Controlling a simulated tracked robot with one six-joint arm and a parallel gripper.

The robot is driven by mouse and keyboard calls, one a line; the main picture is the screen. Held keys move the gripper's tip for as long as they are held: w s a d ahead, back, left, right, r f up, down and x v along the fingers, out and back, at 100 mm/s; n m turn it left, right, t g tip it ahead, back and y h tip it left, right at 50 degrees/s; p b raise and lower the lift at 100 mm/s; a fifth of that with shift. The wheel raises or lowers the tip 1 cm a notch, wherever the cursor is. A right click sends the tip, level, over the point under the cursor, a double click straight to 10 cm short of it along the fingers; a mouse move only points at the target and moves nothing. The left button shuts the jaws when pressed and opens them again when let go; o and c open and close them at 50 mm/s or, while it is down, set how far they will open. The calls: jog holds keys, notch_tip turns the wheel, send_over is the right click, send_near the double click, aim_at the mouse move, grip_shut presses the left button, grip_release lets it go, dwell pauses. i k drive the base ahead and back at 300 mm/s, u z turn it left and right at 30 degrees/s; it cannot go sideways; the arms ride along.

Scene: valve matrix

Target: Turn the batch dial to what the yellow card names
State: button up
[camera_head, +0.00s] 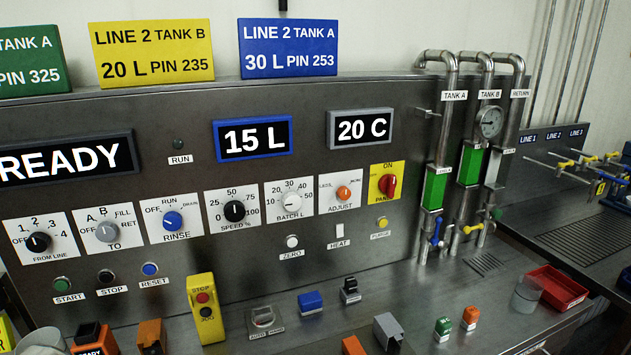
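The yellow card (152,52) stands on top of the panel and reads LINE 2 TANK B, 20 L, PIN 235. The batch dial (291,202) is a light grey knob on a white plate labelled BATCH L, with 20, 30 and 40 readable along the top of its scale. Its pointer is too small to read surely. The blue-framed display (253,138) above reads 15 L. I cannot make out my gripper in this view, and nothing touches the dial.
The speed dial (235,211) and orange adjust knob (343,193) flank the batch dial. A yellow stop box (206,308), a blue block (310,302) and other small items stand on the bench below. Vertical pipes (435,185) rise at right.

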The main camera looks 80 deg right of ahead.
aim_at(291, 201)
jog(key=z, duration=1.4)
jog(key=k, duration=0.5)
jog(key=z, duration=1.1)
